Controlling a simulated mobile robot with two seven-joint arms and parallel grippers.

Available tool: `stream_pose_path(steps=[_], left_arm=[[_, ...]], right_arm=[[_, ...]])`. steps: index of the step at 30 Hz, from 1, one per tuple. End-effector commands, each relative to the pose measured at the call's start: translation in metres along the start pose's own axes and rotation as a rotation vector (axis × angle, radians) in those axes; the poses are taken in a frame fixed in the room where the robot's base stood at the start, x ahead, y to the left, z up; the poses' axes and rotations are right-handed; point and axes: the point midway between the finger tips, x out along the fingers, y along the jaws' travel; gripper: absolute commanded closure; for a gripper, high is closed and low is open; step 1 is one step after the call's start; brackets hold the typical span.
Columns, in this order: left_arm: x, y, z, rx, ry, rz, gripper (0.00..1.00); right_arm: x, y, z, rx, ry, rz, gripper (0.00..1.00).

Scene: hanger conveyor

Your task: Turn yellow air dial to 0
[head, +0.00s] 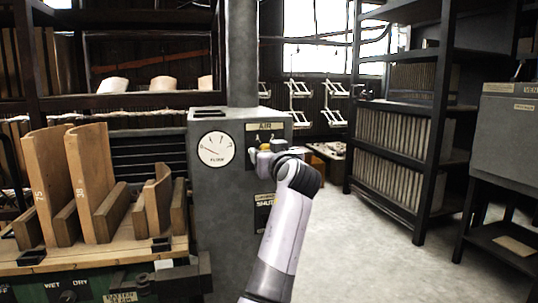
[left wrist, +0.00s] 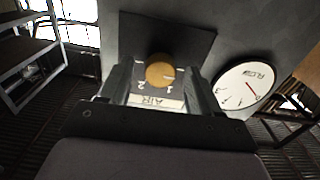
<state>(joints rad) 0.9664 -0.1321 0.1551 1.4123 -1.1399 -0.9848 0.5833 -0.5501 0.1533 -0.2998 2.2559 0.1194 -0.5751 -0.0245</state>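The yellow air dial (left wrist: 160,72) is a round knob on a dark panel, under the AIR label (head: 265,127) on the grey cabinet (head: 205,205). In the left wrist view, the marks 1 and 2 show beside the dial, and the label appears upside down. The 0 mark cannot be made out, and the dial's setting is hard to read. My left gripper (left wrist: 160,92) is open, with its fingers spread on either side of the dial; contact cannot be told. In the head view this gripper (head: 263,162) covers most of the dial. My right gripper is not in view.
A round flow gauge (head: 216,149) with a red needle sits left of the AIR panel. A wooden bench with curved boards (head: 88,182) stands at the left. Dark shelves (head: 400,150) and a grey box (head: 509,135) stand at the right. The floor (head: 385,245) between is clear.

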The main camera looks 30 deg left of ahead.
Motion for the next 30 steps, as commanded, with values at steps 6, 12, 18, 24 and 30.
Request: stream_pose_path(steps=[6,12,18,24,30], left_arm=[[0.000,0.000,0.000,0.001,0.001,0.000,0.37],[-0.009,0.001,-0.001,0.001,0.002,0.001,0.37],[-0.037,0.001,0.000,0.001,0.000,0.002,0.37],[-0.063,0.001,0.000,0.001,0.000,0.002,0.37],[-0.072,0.000,0.000,0.001,0.000,0.000,0.37]], right_arm=[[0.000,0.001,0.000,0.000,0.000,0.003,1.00],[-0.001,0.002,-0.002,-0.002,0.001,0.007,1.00],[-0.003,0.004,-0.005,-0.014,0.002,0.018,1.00],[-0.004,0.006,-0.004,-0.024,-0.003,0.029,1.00],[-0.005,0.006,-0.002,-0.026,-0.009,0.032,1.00]])
